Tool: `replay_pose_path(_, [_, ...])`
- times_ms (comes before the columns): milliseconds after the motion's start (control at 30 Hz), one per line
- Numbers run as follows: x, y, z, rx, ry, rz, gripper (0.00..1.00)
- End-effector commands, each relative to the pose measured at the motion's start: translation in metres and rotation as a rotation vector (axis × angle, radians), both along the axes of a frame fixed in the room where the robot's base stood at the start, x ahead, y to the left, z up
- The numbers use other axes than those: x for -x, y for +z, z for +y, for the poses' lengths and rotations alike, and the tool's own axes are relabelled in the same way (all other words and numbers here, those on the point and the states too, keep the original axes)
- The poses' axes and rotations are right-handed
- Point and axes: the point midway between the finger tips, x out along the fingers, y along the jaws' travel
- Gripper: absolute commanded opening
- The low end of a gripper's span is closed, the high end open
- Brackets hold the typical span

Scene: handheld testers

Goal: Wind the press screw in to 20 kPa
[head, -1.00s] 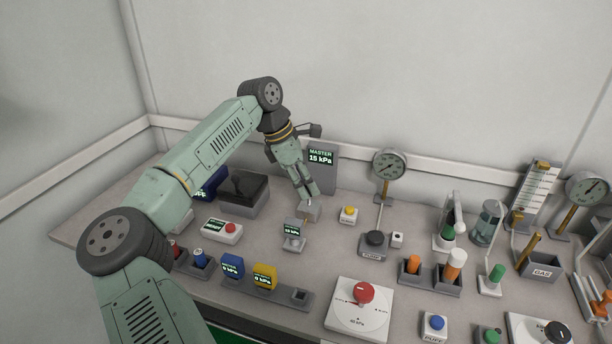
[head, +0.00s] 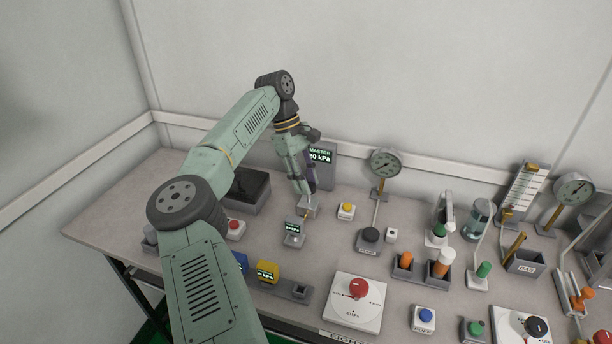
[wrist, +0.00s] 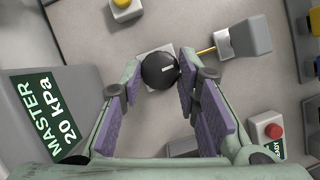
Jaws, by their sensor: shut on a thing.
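The press screw's black round knob (wrist: 160,70) with a white mark shows in the wrist view, on a pale base. My gripper (wrist: 159,76) is shut on the knob, a finger on each side. In the head view my gripper (head: 308,190) reaches down over the press's grey block (head: 309,208), and the knob is largely hidden there. The master display (wrist: 47,112) reads 20 kPa in the wrist view. It stands behind the press in the head view (head: 322,157).
A yellow button box (head: 346,211) is close to the right. A dark open box (head: 248,190) lies to the left. A dial gauge (head: 386,163) stands further right.

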Motion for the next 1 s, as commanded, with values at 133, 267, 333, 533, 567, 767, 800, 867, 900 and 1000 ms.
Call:
replay_pose_path(133, [-0.0006, 0.0020, -0.0008, 0.002, -0.035, -0.002, 0.02])
replay_pose_path(267, [-0.0009, 0.0017, -0.0005, 0.001, -0.049, -0.003, 0.02])
replay_pose_path(333, [-0.0010, 0.0015, -0.0004, 0.001, -0.052, -0.003, 0.02])
replay_pose_path(533, [-0.0010, 0.0015, -0.0002, 0.001, -0.052, -0.003, 0.02])
replay_pose_path(567, [-0.0010, 0.0015, -0.0002, 0.001, -0.051, -0.003, 0.02])
replay_pose_path(767, [-0.0009, 0.0012, -0.0002, 0.001, -0.051, -0.003, 0.38])
replay_pose_path(800, [-0.0008, 0.0011, -0.0001, 0.001, -0.051, -0.003, 0.40])
replay_pose_path(867, [-0.0008, 0.0009, -0.0001, 0.000, -0.051, -0.002, 0.44])
replay_pose_path(900, [-0.0007, 0.0007, -0.0002, 0.000, -0.051, -0.002, 0.47])
replay_pose_path(1000, [-0.0006, 0.0006, -0.0002, 0.000, -0.051, -0.002, 0.51])
